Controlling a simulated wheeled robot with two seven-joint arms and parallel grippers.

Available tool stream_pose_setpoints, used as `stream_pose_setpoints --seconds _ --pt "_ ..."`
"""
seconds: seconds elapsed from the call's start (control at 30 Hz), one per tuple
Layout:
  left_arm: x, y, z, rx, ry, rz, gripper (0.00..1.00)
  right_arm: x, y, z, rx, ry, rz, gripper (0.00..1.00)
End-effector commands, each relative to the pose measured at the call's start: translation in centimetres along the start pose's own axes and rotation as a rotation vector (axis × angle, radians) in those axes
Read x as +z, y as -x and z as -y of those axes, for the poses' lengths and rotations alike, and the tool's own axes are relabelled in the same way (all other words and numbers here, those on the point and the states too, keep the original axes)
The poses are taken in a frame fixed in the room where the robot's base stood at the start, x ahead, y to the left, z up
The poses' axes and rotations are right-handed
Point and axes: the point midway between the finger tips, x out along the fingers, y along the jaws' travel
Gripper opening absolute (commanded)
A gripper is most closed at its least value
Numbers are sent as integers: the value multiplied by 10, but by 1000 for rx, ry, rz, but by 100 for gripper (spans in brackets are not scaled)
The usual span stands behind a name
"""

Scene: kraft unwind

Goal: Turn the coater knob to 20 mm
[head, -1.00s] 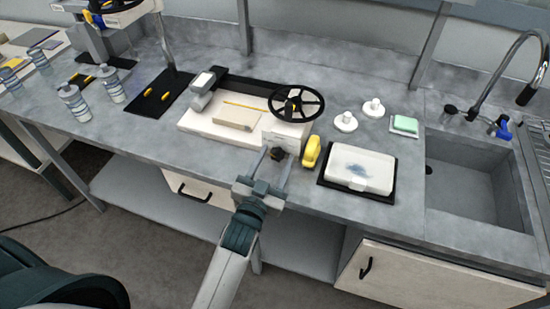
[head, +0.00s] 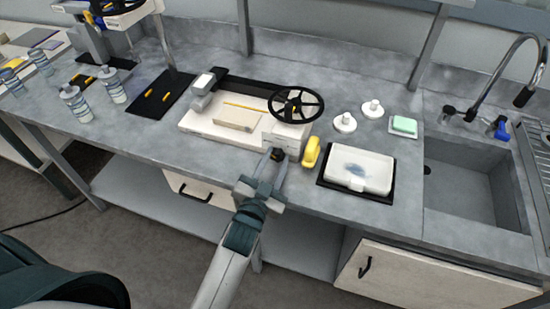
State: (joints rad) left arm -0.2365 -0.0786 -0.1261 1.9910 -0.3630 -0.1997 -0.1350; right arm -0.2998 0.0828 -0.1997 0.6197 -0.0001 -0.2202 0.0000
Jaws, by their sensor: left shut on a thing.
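The coater (head: 207,129) is a cream machine with a black handwheel (head: 296,104) at its right end, standing on the grey counter. Its small dark knob (head: 279,155) sits at the front, low on the right end. My left gripper (head: 276,157) comes up from the front edge and is shut on the knob, its fingers partly hiding it. Any scale or mark by the knob is too small to read. My right gripper is not in view.
A yellow object (head: 311,152) stands close to the right of my left gripper. A white container (head: 357,169) on a black mat lies further right, before the sink (head: 465,185). Bottles (head: 76,103) and a black mat (head: 160,95) are to the left.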

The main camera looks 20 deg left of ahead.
Motion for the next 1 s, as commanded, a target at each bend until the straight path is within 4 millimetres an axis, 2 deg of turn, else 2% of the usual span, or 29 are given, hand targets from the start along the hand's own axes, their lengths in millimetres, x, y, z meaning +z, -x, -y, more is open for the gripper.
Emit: stream_pose_setpoints --seconds 0.6,1.0 --pt "-1 0 -3 1 -562 -2 9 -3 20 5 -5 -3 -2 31" --pt "1 0 -4 0 -801 -3 9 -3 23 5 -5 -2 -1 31"
